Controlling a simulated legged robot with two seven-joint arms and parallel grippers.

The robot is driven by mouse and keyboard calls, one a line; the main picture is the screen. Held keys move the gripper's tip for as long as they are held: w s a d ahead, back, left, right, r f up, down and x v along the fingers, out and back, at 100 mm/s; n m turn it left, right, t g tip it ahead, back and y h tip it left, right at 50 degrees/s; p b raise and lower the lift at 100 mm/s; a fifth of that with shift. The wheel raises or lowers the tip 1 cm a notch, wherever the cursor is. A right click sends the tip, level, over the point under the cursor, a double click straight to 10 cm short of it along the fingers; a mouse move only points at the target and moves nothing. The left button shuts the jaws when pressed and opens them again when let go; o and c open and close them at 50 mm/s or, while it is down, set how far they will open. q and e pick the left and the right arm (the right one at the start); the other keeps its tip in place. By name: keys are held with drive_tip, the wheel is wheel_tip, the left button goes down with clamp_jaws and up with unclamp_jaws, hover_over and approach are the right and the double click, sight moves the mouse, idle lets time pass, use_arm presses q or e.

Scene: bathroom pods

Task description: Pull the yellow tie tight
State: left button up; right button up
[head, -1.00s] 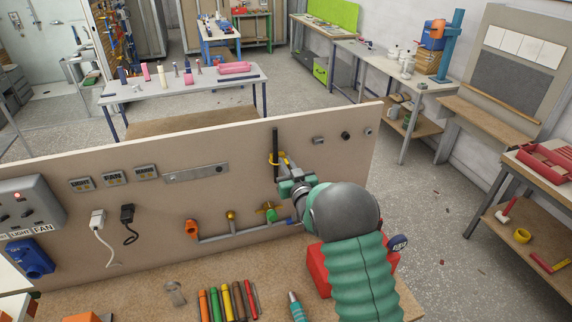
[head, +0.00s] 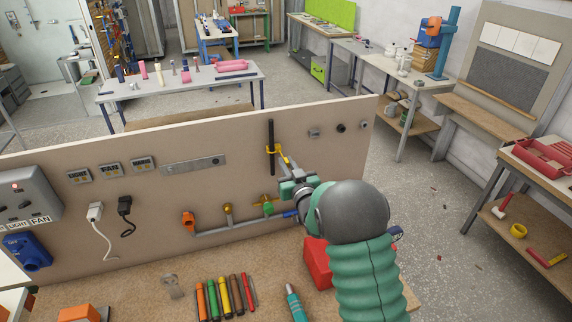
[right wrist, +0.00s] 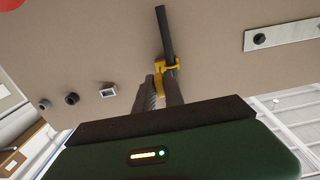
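The yellow tie (head: 273,150) is looped around an upright black rod or cable (head: 271,133) on the tan panel. Its tail reaches right and down toward my right gripper (head: 291,171). In the right wrist view the tie (right wrist: 171,66) circles the black rod (right wrist: 164,35), just beyond the fingertips of my right gripper (right wrist: 161,82). The fingers are close together, with yellow between them, so they look shut on the tail. How snug the loop is at the back is hidden. My left gripper is not in view.
The panel (head: 130,210) carries a pipe (head: 215,232) with valves left of my gripper, plugs (head: 95,211) and small sockets (head: 314,133). Colored markers (head: 225,298) and a red box (head: 317,262) lie on the bench below. Free space lies above the panel.

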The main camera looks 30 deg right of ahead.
drive_tip(key=o, duration=0.3)
drive_tip(key=shift+o, duration=0.2)
drive_tip(key=shift+s+f, duration=0.1)
drive_tip(key=shift+s, duration=0.2)
drive_tip(key=b+v, duration=0.7)
drive_tip(key=v, duration=0.9)
drive_tip(key=shift+s+d, duration=0.1)
